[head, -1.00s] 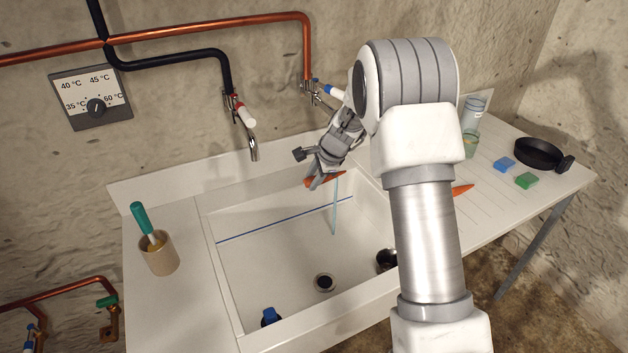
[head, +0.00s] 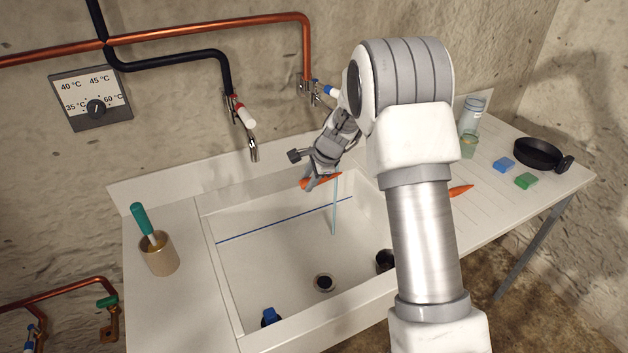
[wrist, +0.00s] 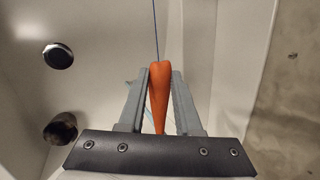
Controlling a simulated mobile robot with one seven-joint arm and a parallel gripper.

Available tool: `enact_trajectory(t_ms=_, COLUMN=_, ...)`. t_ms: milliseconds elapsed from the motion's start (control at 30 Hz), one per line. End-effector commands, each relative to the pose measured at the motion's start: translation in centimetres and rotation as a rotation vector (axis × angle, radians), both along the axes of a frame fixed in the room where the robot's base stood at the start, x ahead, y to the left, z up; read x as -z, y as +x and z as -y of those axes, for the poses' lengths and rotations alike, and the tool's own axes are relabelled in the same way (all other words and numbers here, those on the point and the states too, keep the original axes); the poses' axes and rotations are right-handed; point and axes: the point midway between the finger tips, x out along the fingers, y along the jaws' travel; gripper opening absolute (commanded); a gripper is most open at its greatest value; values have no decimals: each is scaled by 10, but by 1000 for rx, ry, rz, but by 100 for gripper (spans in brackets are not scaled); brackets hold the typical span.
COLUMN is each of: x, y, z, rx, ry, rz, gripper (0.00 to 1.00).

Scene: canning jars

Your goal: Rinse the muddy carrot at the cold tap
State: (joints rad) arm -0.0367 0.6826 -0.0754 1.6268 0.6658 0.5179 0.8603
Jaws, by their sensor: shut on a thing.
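My gripper (head: 313,180) is shut on an orange carrot (wrist: 159,88), held crosswise over the back right of the sink (head: 270,262). The carrot also shows in the head view (head: 326,180). Its visible side looks plain orange, with no clear mud. The blue-handled tap (head: 327,90) is partly hidden behind my arm. A thin pale blue water stream (head: 335,210) falls into the sink. In the head view the carrot's right end meets the stream's line; whether they touch is unclear. A second carrot (head: 460,191) lies on the drainboard, partly hidden by my arm.
The red-handled tap (head: 246,115) stands left of my gripper. A dark cup (head: 385,261), a drain (head: 324,282) and a blue-topped object (head: 270,316) are in the sink. A brush pot (head: 160,255) stands left. Jars, sponges and a black pan (head: 538,153) stand right.

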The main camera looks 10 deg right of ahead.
Motion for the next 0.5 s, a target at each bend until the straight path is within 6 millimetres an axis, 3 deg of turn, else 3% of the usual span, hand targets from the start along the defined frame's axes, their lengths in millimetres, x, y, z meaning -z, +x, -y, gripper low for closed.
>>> enact_trajectory(t_ms=500, x=0, y=-41, z=-12, rx=-1, ry=0, rz=2, gripper=2)
